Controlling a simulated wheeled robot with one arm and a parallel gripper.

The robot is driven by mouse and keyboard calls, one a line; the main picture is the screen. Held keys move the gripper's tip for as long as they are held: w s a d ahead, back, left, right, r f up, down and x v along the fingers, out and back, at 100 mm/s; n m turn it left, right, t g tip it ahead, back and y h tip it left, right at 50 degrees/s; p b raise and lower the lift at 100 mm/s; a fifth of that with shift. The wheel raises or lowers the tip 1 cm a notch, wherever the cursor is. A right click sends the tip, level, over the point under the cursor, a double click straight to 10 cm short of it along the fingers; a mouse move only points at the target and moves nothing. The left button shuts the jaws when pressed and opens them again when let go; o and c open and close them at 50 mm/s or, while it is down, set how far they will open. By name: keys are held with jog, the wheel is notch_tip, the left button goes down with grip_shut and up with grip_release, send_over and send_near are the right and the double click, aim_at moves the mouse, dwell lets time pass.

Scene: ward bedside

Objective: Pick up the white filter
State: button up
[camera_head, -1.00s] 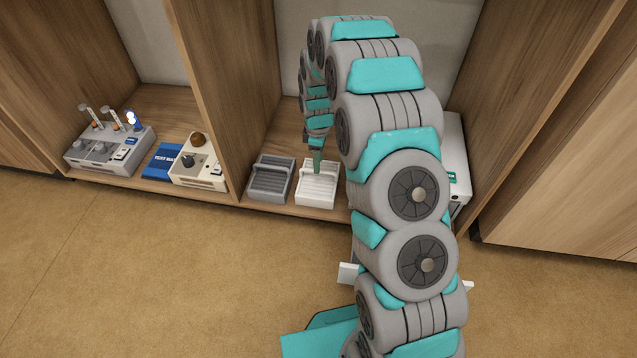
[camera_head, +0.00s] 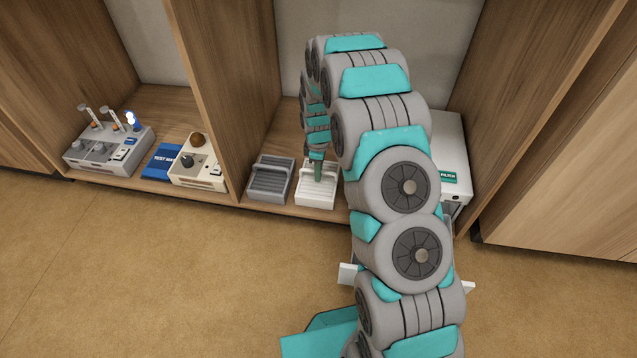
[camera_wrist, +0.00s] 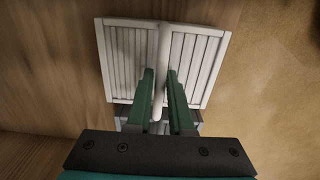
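The white filter (camera_head: 307,189) is a ribbed block with a raised bar across its middle. It stands on the cabinet's bottom shelf, right of a similar grey filter (camera_head: 271,179). My gripper (camera_head: 317,172) points down over the white filter, its green fingers at the bar. In the wrist view, the white filter (camera_wrist: 203,60) lies beneath the fingers. The bar runs between the two fingertips of my gripper (camera_wrist: 160,84), which stand apart with a narrow gap visible beside the bar. The gripper looks open; finger contact with the bar is not visible.
A white box with a green label (camera_head: 449,160) stands right of my arm, partly hidden. A wooden divider (camera_head: 225,95) separates the left bay, which holds a grey device (camera_head: 108,153), a blue pack (camera_head: 160,163) and a beige device (camera_head: 198,166). The floor in front is clear.

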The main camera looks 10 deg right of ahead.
grip_shut()
dwell(0.9)
